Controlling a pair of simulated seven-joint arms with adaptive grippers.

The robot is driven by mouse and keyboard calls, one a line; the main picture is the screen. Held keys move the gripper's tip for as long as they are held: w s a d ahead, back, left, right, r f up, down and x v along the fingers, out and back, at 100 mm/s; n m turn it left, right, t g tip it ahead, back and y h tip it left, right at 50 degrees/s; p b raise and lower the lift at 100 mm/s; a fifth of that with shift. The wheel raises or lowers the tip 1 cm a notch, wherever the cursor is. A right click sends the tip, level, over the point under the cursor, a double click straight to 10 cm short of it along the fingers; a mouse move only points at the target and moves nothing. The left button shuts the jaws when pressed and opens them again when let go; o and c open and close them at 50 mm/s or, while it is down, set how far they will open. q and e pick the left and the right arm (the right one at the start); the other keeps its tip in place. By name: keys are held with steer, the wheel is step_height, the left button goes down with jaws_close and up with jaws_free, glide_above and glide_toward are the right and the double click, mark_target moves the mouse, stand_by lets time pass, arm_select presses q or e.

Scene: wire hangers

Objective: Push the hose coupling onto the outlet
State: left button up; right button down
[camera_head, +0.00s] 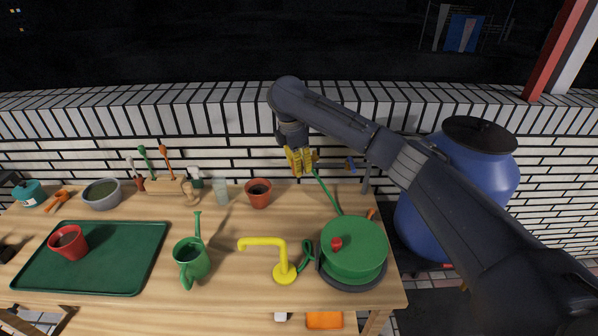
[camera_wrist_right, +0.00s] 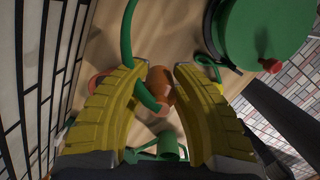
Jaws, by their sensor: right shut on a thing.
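My right gripper (camera_head: 301,160) is raised above the back of the table near the brick wall. In the head view the coupling is hidden by the fingers, and the hose (camera_head: 326,192) trails down to the green reel (camera_head: 355,255). The yellow outlet pipe (camera_head: 265,242) stands on a round base at the table front, its spout bent left. The coupling is well apart from it. My left gripper is not in view.
A green watering can (camera_head: 192,262) stands left of the outlet. A terracotta pot (camera_head: 258,194) and a glass (camera_head: 221,191) are behind it. A green tray (camera_head: 120,275) with a red pot (camera_head: 68,242) fills the left. A blue barrel (camera_head: 430,225) stands right of the table.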

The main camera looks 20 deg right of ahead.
steer(key=shift+r, duration=2.25)
steer(key=shift+r, duration=0.1)
